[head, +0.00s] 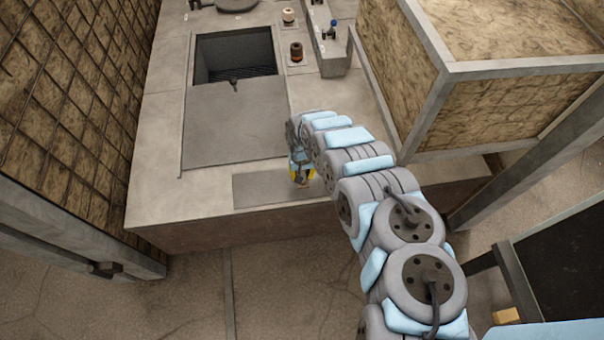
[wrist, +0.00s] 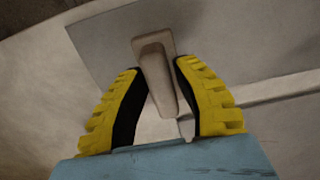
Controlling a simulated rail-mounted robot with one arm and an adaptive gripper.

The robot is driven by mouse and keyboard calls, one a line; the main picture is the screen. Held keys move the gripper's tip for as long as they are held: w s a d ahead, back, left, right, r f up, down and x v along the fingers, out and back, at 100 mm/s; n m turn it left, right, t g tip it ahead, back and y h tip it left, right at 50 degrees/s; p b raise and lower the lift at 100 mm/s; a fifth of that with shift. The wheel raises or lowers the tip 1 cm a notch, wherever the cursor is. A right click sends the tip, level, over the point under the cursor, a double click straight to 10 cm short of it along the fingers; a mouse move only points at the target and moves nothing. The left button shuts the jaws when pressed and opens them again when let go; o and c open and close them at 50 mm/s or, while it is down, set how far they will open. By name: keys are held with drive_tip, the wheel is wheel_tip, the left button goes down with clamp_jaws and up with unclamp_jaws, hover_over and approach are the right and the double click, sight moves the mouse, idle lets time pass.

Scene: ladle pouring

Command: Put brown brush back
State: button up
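The brown brush (wrist: 158,75) is in the wrist view, between the two yellow fingers of my gripper (wrist: 157,66). The fingertips lie close against both of its sides, and the gripper looks shut on it. Its wider end points away from the wrist camera and its narrower end points back toward the palm. Beyond it is a flat grey plate (wrist: 105,40). In the head view, my gripper (head: 301,176) points down over the right part of the grey plate (head: 258,190) near the counter's front edge. The brush is mostly hidden there.
The counter (head: 152,180) has a square opening (head: 235,55) behind a large grey slab (head: 233,122). Small dark and light jars (head: 296,51) (head: 288,16) stand at the back right. A straw-coloured framed block (head: 510,100) stands to the right. The left counter strip is clear.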

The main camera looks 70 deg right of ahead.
drive_tip(key=shift+o, duration=0.2)
wheel_tip(320, 180, up, 12)
drive_tip(key=p, duration=0.3)
drive_tip(key=shift+r, duration=0.15)
idle(0.7)
drive_tip(key=shift+w, duration=0.15)
